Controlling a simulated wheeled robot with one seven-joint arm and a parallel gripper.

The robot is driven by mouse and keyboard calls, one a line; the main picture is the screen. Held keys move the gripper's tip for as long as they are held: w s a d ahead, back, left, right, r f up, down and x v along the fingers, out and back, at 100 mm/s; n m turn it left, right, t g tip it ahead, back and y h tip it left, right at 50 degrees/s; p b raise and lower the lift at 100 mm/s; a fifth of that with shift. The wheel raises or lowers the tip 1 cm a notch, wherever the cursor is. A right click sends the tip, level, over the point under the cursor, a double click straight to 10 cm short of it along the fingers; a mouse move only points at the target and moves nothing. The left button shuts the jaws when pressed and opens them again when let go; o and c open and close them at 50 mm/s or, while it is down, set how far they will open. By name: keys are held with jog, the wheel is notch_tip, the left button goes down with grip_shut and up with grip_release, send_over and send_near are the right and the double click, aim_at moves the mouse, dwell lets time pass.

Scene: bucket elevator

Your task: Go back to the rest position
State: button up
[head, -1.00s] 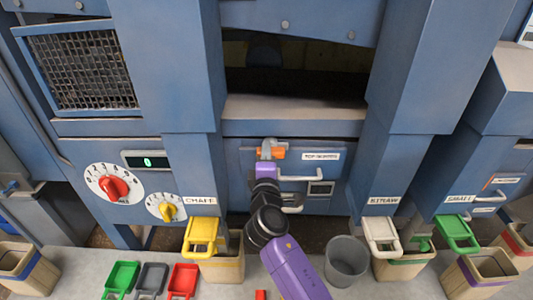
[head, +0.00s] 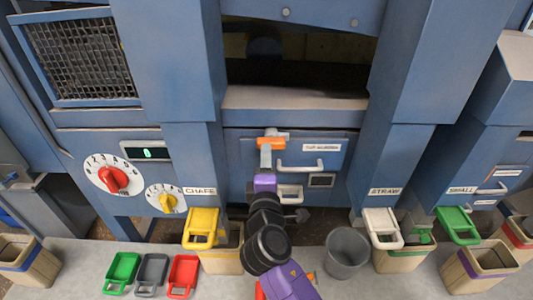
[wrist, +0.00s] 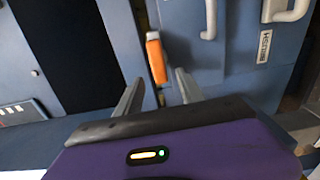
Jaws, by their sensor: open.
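My gripper (head: 265,158) is in front of the blue machine's middle panel, just below an orange latch handle (head: 272,143). In the wrist view my gripper (wrist: 157,88) has its two grey fingers spread apart with nothing between them. The orange handle also shows in the wrist view (wrist: 156,58), just beyond the fingertips and apart from them. My purple and black arm reaches up from the bottom of the head view.
A labelled drawer front with a pale handle (head: 300,166) is right of my gripper. Yellow (head: 202,224), white (head: 382,228) and green (head: 457,226) scoop-like pieces stick out at the chutes. A grey bucket (head: 346,252) stands right of my arm. Red (head: 113,180) and yellow (head: 167,203) dials are at left.

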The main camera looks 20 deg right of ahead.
jog(key=shift+s+a, duration=0.1)
jog(key=shift+s, duration=0.2)
jog(key=s+a+f+m+t+y, duration=0.1)
jog(key=s+a+m+y, duration=0.15)
jog(key=s, duration=0.45)
jog(key=s+a+f+m+y, duration=0.1)
jog(key=s+a+m+y, duration=0.1)
jog(key=s+m+y, duration=0.3)
jog(key=s+d+f+m+g, duration=0.1)
jog(key=s+d+m, duration=0.1)
jog(key=s, duration=1)
jog(key=s+d+f+m+g+h, duration=0.1)
jog(key=s+d+m, duration=0.1)
jog(key=s, duration=0.9)
jog(key=s+d+f+m+g+h, duration=0.1)
jog(key=s+d+m, duration=0.2)
jog(key=s, duration=0.9)
jog(key=shift+s+d+f, duration=0.15)
jog(key=shift+s+d, duration=0.2)
jog(key=shift+d, duration=0.25)
